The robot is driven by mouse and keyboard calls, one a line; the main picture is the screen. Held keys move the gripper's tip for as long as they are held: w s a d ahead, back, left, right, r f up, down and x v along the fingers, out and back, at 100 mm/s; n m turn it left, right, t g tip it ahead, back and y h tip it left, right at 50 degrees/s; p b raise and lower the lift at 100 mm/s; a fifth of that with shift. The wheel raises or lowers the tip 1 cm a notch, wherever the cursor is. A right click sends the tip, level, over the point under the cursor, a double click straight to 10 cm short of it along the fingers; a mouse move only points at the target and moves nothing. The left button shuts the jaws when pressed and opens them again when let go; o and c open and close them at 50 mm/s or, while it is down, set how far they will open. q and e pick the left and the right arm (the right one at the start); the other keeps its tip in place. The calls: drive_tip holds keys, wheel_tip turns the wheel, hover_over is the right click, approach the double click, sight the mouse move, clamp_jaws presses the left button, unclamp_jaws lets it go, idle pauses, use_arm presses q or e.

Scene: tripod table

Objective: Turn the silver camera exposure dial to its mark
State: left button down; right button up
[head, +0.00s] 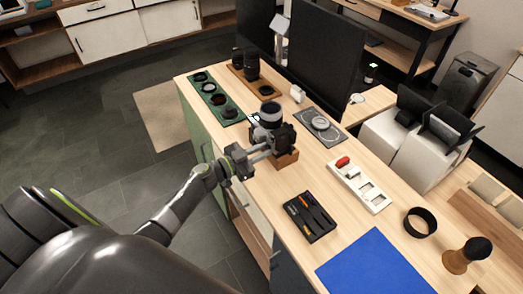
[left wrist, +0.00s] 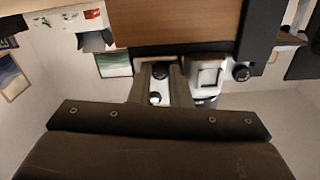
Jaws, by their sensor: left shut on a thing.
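The camera (head: 284,138), dark with a silver-grey top and a large lens (head: 269,112), stands on a small wooden block (head: 286,160) on the long table. My left gripper (head: 264,152) reaches it from the left and is shut at its near side. In the left wrist view the two fingers (left wrist: 157,90) stand either side of a silver part with dark round pieces, which I take as the exposure dial (left wrist: 157,73). The viewfinder hump (left wrist: 209,74) and another dark knob (left wrist: 241,72) lie to the right. The dial's mark cannot be made out. My right gripper is not in view.
A green tray (head: 227,112) with round parts and a grey mat (head: 320,127) with a disc lie behind the camera. A dark tool tray (head: 309,217), a white holder (head: 376,200) and a blue mat (head: 372,265) lie nearer. A dark panel (head: 327,52) stands at the back.

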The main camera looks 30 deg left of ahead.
use_arm(q)
drive_tip(key=m, duration=0.2)
drive_tip(key=shift+m, duration=0.3)
drive_tip(key=m, duration=0.3)
drive_tip(key=shift+m, duration=0.3)
drive_tip(key=m+b, duration=0.1)
drive_tip(key=m, duration=0.2)
drive_tip(key=shift+f+m, duration=0.1)
drive_tip(key=shift+m, duration=0.2)
drive_tip(key=shift+m+b, duration=0.75)
drive_tip(key=shift+m, duration=1.15)
drive_tip(key=c, duration=1.6)
unclamp_jaws()
